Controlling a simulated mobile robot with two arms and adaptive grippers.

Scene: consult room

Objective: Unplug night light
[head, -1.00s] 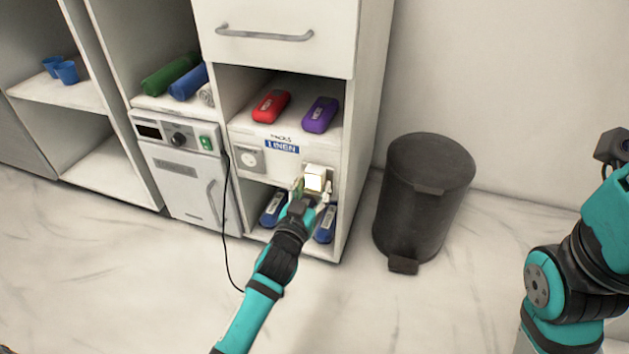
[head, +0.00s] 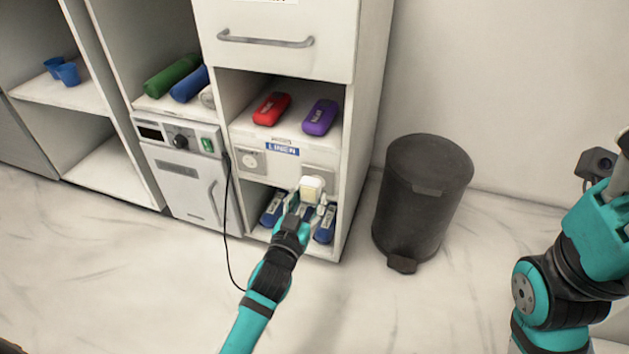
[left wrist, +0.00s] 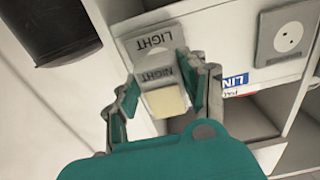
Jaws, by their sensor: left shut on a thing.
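The night light (head: 312,187) is a small cream-white block in front of the lower cabinet front. My left gripper (head: 307,203) is shut on it, one finger on each side. In the left wrist view the night light (left wrist: 165,101) sits between the fingertips of the gripper (left wrist: 165,88). The light appears apart from this plate, which also shows in the head view (head: 321,174).
Another socket (head: 251,161) is left of the LINEN label (head: 283,150). Red (head: 271,109) and purple (head: 320,117) cases lie on the shelf above, blue cases (head: 325,224) below. A black cord (head: 227,240) hangs left of my arm. A dark bin (head: 423,200) stands right; the floor between is clear.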

